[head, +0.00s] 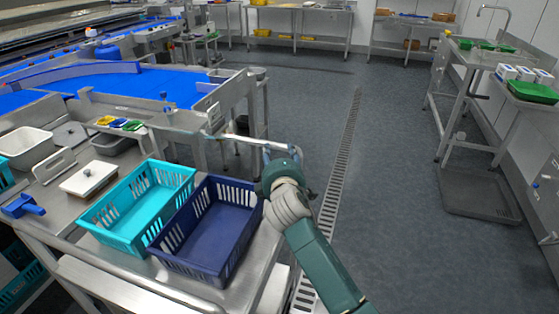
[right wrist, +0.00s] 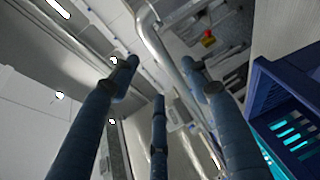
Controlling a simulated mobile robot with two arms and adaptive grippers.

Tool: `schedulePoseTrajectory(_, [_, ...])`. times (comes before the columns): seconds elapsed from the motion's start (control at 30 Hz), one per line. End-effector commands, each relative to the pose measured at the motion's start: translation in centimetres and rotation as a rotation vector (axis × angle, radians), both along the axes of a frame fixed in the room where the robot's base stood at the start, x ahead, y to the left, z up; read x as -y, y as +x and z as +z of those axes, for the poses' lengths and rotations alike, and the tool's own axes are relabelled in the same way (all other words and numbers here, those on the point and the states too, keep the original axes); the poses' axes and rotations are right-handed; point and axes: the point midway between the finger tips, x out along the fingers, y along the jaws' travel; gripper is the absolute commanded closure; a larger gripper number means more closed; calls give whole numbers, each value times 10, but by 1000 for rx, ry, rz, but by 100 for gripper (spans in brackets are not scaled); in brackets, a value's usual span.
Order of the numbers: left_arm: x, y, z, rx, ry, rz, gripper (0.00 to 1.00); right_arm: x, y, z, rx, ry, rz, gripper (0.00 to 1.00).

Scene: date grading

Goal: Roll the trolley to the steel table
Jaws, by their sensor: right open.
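A steel-topped stand, which looks like the trolley (head: 262,262), is at the lower left of the head view and carries a teal crate (head: 117,212) and a navy crate (head: 181,262). A bent steel tube, apparently its handle (head: 238,138), shows beyond the crates. My right gripper (head: 278,152) is at the tube's right end, beside the navy crate. In the right wrist view its fingers (right wrist: 160,78) are spread, with the tube (right wrist: 150,32) just beyond them. I cannot tell whether they touch. My left gripper is out of view. A steel table (head: 478,58) stands at the right.
Open grey floor (head: 400,200) lies between the stand and the right wall, crossed by a drain grate (head: 340,160). A dark low platform (head: 478,193) lies at the right. A blue conveyor (head: 130,85) fills the left. Steel benches (head: 300,8) line the back.

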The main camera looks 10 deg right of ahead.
Motion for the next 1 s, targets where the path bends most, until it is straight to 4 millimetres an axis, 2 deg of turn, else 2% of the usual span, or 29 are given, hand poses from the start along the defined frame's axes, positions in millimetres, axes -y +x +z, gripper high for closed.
schedulePoseTrajectory(0.1, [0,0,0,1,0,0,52,-2,-20,3,0,-1,0,53])
schedulePoseTrajectory(0.23, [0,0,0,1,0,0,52,-4,-32,6,0,-1,0,53])
schedulePoseTrajectory(0.67, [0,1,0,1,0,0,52,-3,-38,5,-4,3,-1,53])
schedulePoseTrajectory(0.77, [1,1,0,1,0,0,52,3,-48,-11,-35,48,-17,53])
schedulePoseTrajectory(0.87, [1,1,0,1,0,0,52,16,-76,-49,-116,165,-62,53])
schedulePoseTrajectory(0.97, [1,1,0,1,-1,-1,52,34,-123,-100,-233,337,-141,53])
schedulePoseTrajectory(1.0, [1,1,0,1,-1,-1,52,41,-146,-120,-284,411,-179,53])
